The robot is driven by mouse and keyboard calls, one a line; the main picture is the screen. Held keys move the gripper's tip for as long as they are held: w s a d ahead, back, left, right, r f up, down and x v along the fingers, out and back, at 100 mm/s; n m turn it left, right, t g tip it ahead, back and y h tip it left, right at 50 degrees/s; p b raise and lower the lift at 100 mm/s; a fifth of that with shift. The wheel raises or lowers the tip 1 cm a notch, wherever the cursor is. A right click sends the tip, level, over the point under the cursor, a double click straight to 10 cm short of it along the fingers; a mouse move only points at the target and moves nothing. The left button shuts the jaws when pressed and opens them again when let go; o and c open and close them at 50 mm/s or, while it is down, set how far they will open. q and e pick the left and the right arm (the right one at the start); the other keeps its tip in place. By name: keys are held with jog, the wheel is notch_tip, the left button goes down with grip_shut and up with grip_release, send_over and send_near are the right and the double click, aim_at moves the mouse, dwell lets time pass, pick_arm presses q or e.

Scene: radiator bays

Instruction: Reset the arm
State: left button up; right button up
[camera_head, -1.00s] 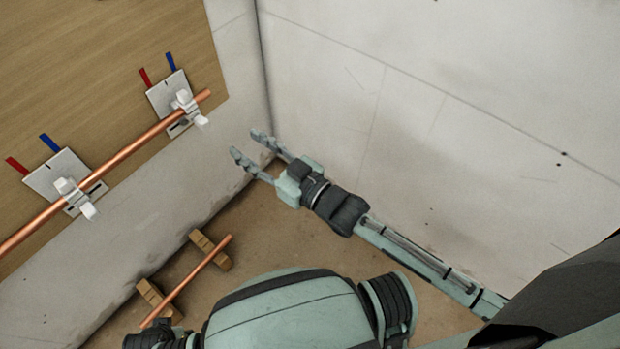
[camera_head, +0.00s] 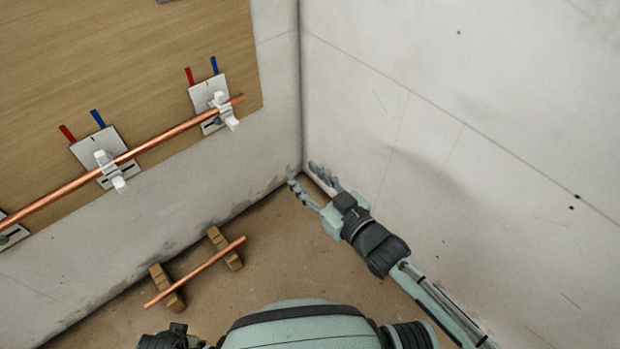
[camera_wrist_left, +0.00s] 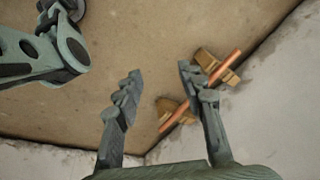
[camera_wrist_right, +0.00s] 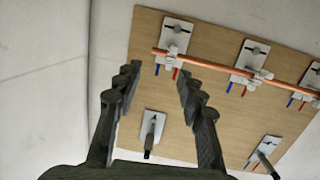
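My right gripper (camera_head: 313,184) is open and empty in the head view, out in front of the wall corner. Its spread fingers also show in the right wrist view (camera_wrist_right: 158,88), with nothing between them but the distant board. My left gripper (camera_wrist_left: 155,90) is open and empty in the left wrist view. Its fingers point over the floor, and the short copper pipe on wooden blocks shows behind its right finger. In the head view the left gripper's fingers do not show.
A long copper pipe (camera_head: 70,187) runs through white clips on plates on the wooden board (camera_head: 100,40). A short copper pipe (camera_head: 195,272) rests across two wooden blocks (camera_head: 224,248) on the floor. A white wall (camera_head: 480,100) stands close to my right arm.

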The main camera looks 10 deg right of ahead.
jog(key=shift+d+f, duration=0.15)
dwell(0.4)
pick_arm(q)
jog(key=w+r, duration=0.4)
jog(key=r, duration=1.1)
jog(key=shift+d+r+t+p, duration=0.25)
jog(key=shift+d+t+p, duration=0.05)
jog(key=shift+d+t, duration=0.15)
pick_arm(e)
jog(key=s+d+f+m+g+h, duration=0.2)
jog(key=s+d+f+g+h, duration=0.2)
jog(key=s+d+f, duration=0.3)
jog(key=s+d+f+m+g+h, duration=0.2)
jog(key=s+d+f+g+h, duration=0.3)
jog(key=s+d, duration=0.8)
notch_tip(320, 180, down, 3)
jog(key=shift+s+d+g, duration=0.25)
jog(key=shift+d+g, duration=0.6)
jog(key=shift+g, duration=0.35)
